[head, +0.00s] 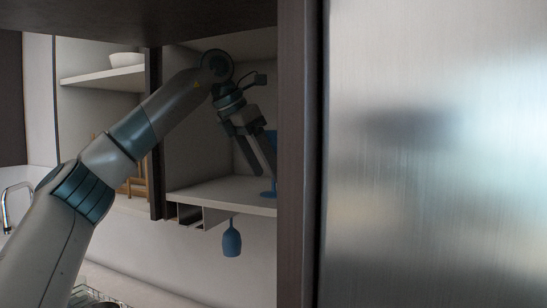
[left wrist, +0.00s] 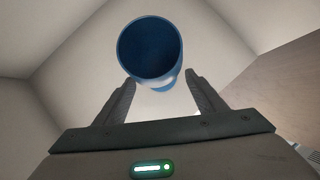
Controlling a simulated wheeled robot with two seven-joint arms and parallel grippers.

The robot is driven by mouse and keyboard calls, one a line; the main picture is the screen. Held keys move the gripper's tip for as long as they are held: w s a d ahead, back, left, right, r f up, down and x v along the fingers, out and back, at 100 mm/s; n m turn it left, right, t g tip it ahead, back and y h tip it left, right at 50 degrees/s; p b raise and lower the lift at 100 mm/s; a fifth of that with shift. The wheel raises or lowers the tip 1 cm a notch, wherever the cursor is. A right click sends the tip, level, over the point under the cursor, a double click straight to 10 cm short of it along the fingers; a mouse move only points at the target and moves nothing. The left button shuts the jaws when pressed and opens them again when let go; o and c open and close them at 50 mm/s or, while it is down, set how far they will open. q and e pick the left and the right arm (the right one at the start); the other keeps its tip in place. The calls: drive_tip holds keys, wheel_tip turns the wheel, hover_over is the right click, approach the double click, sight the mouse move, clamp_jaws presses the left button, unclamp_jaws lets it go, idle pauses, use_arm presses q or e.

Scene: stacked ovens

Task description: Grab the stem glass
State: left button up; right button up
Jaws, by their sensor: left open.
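My left gripper (head: 264,170) reaches into the cabinet and points down at the shelf. In the left wrist view, its fingers (left wrist: 160,82) are apart with nothing gripped; I cannot tell whether they touch the glass. A second blue stem glass (head: 232,240) hangs upside down under the shelf. My right gripper is out of view.
The cabinet shelf (head: 215,193) has slotted holders under its front edge. A dark upright panel (head: 299,150) and a large steel door (head: 430,200) stand close on the right. A white bowl (head: 126,59) sits on a left shelf. A faucet (head: 8,205) is at far left.

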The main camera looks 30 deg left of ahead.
use_arm(q)
drive_tip(key=shift+w+d+f+p, duration=0.15)
drive_tip(key=shift+w+d+p, duration=0.2)
drive_tip(key=shift+w, duration=0.25)
drive_tip(key=shift+w+d+f+p, duration=0.15)
drive_tip(key=shift+w+d+p, duration=0.2)
drive_tip(key=shift+w, duration=0.2)
drive_tip(key=shift+f, duration=0.15)
drive_tip(key=shift+a, duration=0.1)
drive_tip(key=shift+c, duration=0.9)
clamp_jaws()
